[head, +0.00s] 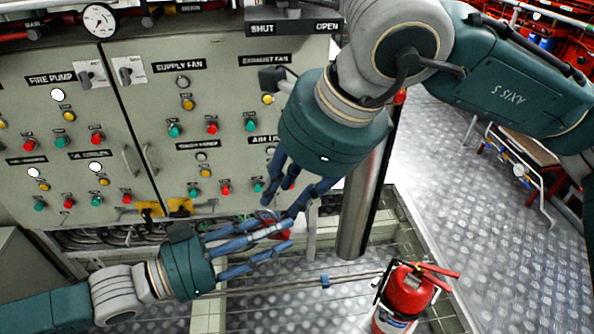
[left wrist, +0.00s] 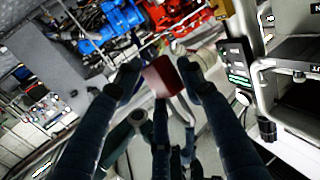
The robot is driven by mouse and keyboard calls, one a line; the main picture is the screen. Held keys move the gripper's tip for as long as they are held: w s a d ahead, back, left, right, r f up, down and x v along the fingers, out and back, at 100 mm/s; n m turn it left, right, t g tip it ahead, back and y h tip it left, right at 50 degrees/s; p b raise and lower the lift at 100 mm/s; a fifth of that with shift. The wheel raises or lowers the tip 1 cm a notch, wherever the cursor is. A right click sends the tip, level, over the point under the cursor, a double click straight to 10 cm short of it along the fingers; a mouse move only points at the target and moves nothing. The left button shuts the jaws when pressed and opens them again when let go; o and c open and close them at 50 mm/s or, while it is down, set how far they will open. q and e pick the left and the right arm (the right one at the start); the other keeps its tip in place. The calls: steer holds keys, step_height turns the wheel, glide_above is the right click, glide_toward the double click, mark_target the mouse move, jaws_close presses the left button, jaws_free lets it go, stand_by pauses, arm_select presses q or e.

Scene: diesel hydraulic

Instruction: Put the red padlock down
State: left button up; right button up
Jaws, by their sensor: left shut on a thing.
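My left gripper (head: 290,234) reaches in from the lower left in the head view, in front of the control cabinet. It is shut on the red padlock, whose dark red body (left wrist: 163,77) shows between the fingertips in the left wrist view. In the head view only a small red part of the padlock (head: 283,234) shows behind the blue fingers. My right gripper (head: 280,207) hangs from above, just over the left fingertips and close to them. Its fingers overlap in view, so how far they are apart is unclear.
The grey control cabinet (head: 112,172) with buttons and switches stands behind. A metal post (head: 362,205) rises right of the grippers. A red fire extinguisher (head: 405,294) stands at the lower right. Open tread-plate floor (head: 500,235) lies to the right.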

mark_target(272, 213)
steer(key=shift+x, duration=2.7)
jaws_close()
arm_select(q)
steer(key=o, duration=1.4)
steer(key=shift+r, duration=0.1)
